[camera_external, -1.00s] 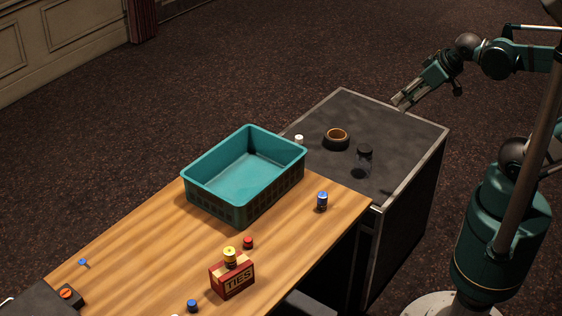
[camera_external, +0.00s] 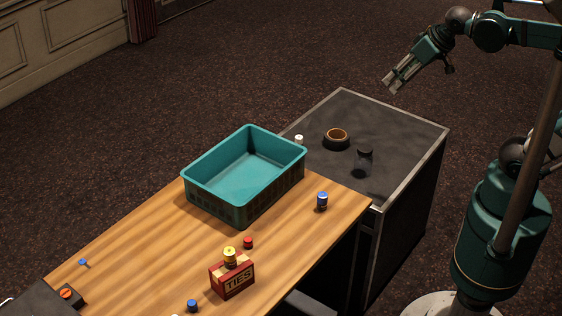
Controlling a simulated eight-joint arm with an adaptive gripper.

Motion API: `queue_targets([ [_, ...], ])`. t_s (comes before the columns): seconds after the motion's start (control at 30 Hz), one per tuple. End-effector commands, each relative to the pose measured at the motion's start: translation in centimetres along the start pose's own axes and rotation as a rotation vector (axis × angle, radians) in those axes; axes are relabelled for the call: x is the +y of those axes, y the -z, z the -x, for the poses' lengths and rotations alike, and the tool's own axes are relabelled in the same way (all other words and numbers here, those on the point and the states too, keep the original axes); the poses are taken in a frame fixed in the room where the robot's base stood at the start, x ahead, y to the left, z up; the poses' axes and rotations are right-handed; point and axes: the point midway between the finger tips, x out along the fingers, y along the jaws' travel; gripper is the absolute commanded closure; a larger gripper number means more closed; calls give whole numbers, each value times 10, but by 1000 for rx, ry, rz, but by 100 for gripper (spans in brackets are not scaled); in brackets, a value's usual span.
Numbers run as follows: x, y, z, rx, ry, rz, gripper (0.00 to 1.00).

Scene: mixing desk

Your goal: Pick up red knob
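The red knob (camera_external: 248,243) is a small, short cylinder standing on the wooden desk (camera_external: 140,240). It sits just behind the red TIES box (camera_external: 232,280) and in front of the teal bin, apart from both. My gripper (camera_external: 388,86) is in the air at the upper right, above and beyond the dark cabinet, far from the red knob. Its fingers point down and to the left, and nothing shows between them. They look close together at this size, so I cannot tell how far they are open.
A teal bin (camera_external: 186,172) stands at the desk's back. A yellow-topped knob (camera_external: 230,256) sits on the TIES box.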

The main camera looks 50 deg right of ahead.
Motion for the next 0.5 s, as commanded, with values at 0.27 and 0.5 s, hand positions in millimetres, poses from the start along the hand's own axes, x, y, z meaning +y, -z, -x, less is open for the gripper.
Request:
queue_targets([
  [0.27,-40,35,1,-63,25,-103,66],
  [0.5,-80,63,-2,-122,34,-202,66],
])
